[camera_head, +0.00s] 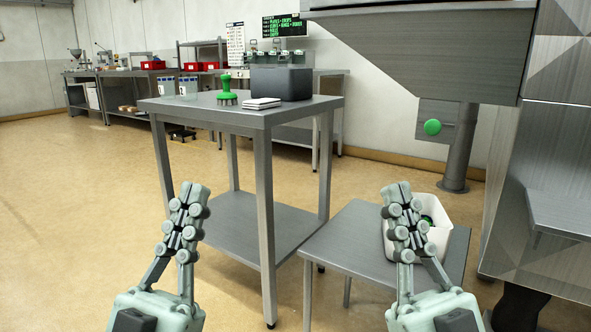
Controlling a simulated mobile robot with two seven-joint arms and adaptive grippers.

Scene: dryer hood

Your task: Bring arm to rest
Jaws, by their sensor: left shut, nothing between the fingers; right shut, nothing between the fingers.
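My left gripper (192,195) is raised at the lower left, shut and empty, in front of the tall steel table (210,111). My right gripper (396,192) is raised at the lower right, also shut and empty. It overlaps the view of a white bin (437,236) on the low steel table (345,240) and hides part of it. Something green and dark shows inside the bin. I cannot tell whether the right gripper touches the bin.
A large steel machine (420,50) with a green button (432,127) stands at right. Open floor (70,220) lies at left.

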